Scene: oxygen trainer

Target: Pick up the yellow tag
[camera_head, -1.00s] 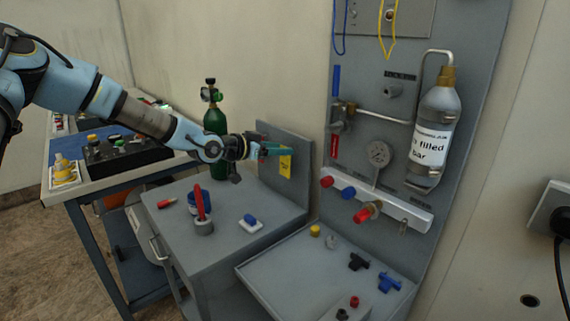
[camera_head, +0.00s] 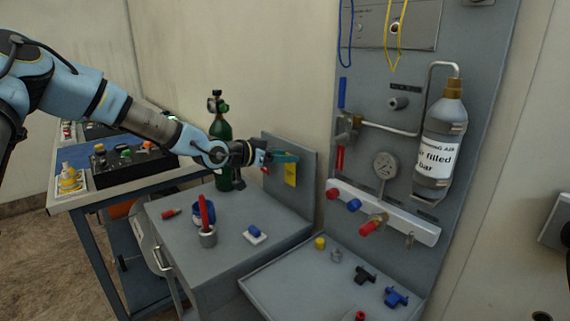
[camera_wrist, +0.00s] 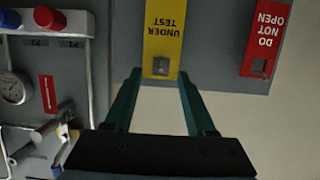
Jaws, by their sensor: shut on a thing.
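The yellow tag (camera_head: 290,174) hangs against the upright grey panel at the back of the grey bench. In the wrist view the tag (camera_wrist: 163,35) reads "UNDER TEST", upside down, with a small metal fitting at its top end. My gripper (camera_head: 291,157) reaches in from the left at the tag's top end. In the wrist view my gripper's green fingertips (camera_wrist: 160,73) lie at the tag's two side edges, near the fitting, shut on the tag. The tag still lies close to the panel.
A red "DO NOT OPEN" tag (camera_wrist: 265,35) hangs beside the yellow one. A green cylinder (camera_head: 221,150) stands behind my wrist. A red-handled item (camera_head: 205,218) and a blue piece (camera_head: 254,232) sit on the bench. The gauge board (camera_head: 385,165) rises to the right.

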